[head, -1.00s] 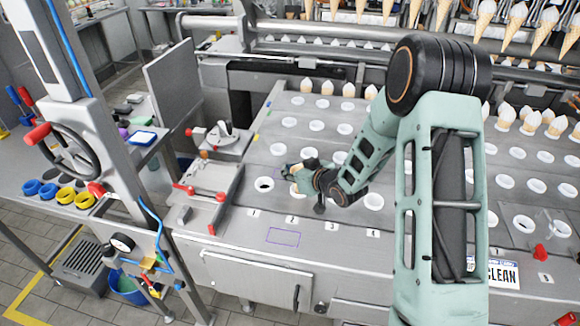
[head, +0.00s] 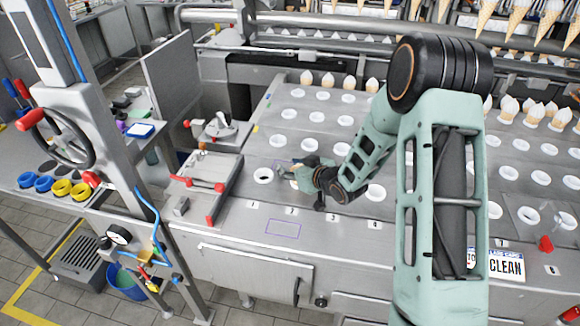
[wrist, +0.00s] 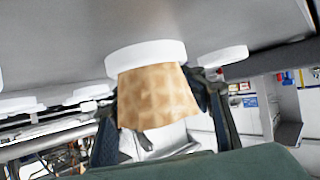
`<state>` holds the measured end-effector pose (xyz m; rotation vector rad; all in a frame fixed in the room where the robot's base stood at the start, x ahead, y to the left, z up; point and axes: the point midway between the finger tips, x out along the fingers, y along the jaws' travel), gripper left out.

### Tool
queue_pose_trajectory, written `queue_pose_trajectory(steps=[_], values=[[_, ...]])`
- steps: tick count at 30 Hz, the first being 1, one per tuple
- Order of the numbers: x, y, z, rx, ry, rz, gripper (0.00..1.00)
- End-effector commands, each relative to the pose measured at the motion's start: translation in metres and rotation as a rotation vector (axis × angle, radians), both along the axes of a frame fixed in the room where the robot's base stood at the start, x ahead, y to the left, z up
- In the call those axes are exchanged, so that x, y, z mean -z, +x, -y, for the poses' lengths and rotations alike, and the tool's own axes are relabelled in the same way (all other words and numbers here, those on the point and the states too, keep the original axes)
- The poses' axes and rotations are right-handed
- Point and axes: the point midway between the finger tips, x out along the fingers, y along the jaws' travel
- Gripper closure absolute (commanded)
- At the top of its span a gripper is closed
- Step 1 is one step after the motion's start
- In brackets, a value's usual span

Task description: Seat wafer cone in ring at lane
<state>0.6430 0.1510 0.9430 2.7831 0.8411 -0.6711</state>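The wafer cone (wrist: 158,98) is tan with a waffle pattern. In the wrist view, which looks upside down, it fills the middle and its end meets a white ring (wrist: 147,58) on the counter. How deep it sits is hidden. My gripper's dark fingers (wrist: 160,110) lie close along both sides of the cone. In the head view my gripper (head: 290,174) is low over the front row of rings, behind the lane 2 label (head: 290,211). It hides most of the cone and the ring there. The ring to its left (head: 263,176), behind label 1, holds no cone.
The steel counter (head: 225,240) carries rows of white rings. Several white-topped cones stand at the back (head: 327,84) and right (head: 535,115). A clamp fixture with red handles (head: 205,180) stands left of my gripper. A CLEAN sign (head: 506,265) is at the front right.

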Motion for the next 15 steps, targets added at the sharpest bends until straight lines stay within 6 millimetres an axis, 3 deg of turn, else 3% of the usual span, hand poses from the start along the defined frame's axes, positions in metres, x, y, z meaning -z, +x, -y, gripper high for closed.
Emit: queue_pose_trajectory(steps=[10,15], values=[[0.001,-0.001,-0.001,-0.002,-0.001,-0.003,0.47],[-0.009,-0.001,-0.001,-0.002,-0.001,-0.003,0.47]])
